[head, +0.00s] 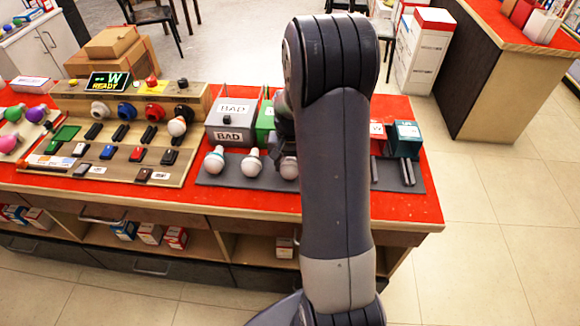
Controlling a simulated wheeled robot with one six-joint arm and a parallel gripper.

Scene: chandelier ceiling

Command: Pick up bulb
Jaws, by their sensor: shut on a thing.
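A row of white bulbs lies on a dark grey mat (225,179) at the front of the red counter. One bulb (214,160) is at the left, a second bulb (251,164) is beside it, and a third bulb (290,169) is closest to my arm. My gripper (287,153) is at this third bulb, shut on it from above. The bulb's lower part shows below the jaws. My arm hides much of the gripper and the mat to its right. I cannot tell whether the held bulb still touches the mat.
A grey bin marked BAD (230,122) and a green bin (265,122) stand behind the bulbs. A wooden test board (120,160) with sockets and switches is to the left. A teal box (405,138) stands at the right. Coloured bulbs (35,115) sit far left.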

